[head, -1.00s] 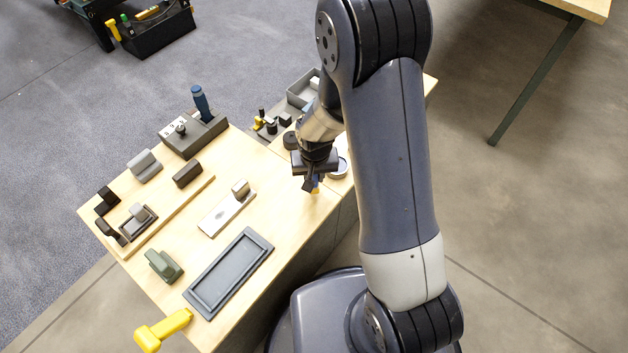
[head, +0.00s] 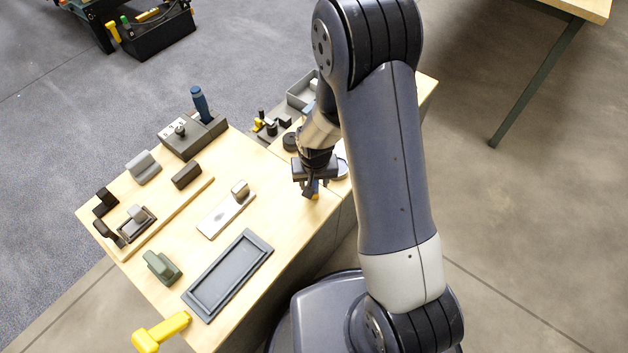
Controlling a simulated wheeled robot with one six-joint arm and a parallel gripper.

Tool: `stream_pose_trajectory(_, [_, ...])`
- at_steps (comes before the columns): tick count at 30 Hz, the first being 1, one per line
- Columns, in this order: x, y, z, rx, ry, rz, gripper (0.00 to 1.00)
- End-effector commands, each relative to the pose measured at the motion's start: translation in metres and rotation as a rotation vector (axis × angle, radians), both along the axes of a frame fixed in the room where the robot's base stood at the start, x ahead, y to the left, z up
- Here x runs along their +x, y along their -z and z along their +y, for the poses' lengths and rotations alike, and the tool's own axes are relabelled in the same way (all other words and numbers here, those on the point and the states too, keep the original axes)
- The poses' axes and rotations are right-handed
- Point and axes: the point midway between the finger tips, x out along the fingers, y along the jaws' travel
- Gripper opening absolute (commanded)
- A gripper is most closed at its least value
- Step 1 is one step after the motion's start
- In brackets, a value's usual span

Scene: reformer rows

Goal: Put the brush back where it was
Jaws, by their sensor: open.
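My gripper (head: 313,188) is open over the right part of the wooden bench top, near its edge. A small orange-yellow bit (head: 314,195) shows at the fingertips; I cannot tell whether it is part of the brush or something else. No thing in view can be clearly made out as the brush. An empty dark rectangular tray (head: 229,276) lies on the bench to the left of and nearer than my gripper.
A black box with a blue handle (head: 193,135) stands at the back. Grey, black and green blocks, such as the green one (head: 162,267), stand at the left by a wooden strip. A yellow handled thing (head: 161,331) overhangs the front edge. Small parts crowd beyond my gripper.

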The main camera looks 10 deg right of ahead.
Motion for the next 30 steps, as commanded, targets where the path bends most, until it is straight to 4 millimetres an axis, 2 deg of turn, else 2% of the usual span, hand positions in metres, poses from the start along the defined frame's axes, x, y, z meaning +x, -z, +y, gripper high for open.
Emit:
stream_pose_trajectory(5, [0.000, -0.012, 0.000, 0.001, 0.000, -0.003, 0.45])
stream_pose_trajectory(15, [-0.008, -0.080, 0.000, 0.001, -0.001, -0.005, 0.45])
stream_pose_trajectory(21, [-0.012, -0.110, 0.000, 0.001, 0.000, -0.002, 0.45])
stream_pose_trajectory(24, [-0.014, -0.118, 0.000, 0.001, 0.000, -0.002, 0.45])
stream_pose_trajectory(30, [-0.015, -0.123, 0.000, 0.000, 0.000, 0.001, 0.45])
